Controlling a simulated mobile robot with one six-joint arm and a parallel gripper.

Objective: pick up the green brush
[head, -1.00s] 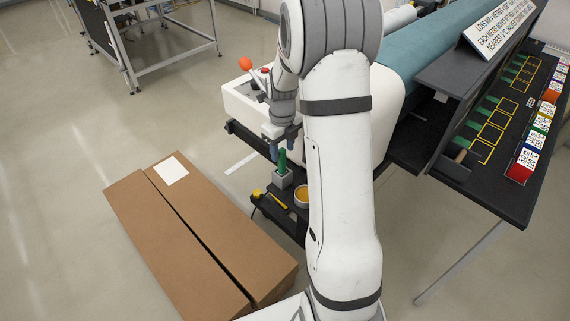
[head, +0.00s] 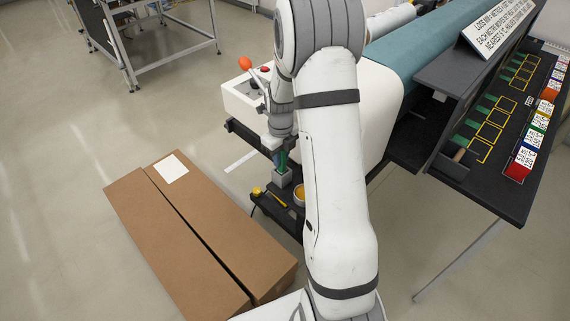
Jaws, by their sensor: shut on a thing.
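The green brush (head: 283,164) stands upright in a small grey holder (head: 283,179) on a dark shelf in front of the white machine. Only a narrow strip of its green shows; the rest is hidden by the fingers and the holder. My gripper (head: 279,159) points down with its blue fingertips around the brush and is shut on it, just above the holder. My white arm covers the area to the right of it.
A yellow tool (head: 276,198) and a yellow round dish (head: 300,194), partly behind my arm, lie near the holder. An orange-knobbed lever (head: 245,63) rises behind my gripper. A large cardboard box (head: 205,240) lies on the floor at left. A dark table with coloured blocks stands right.

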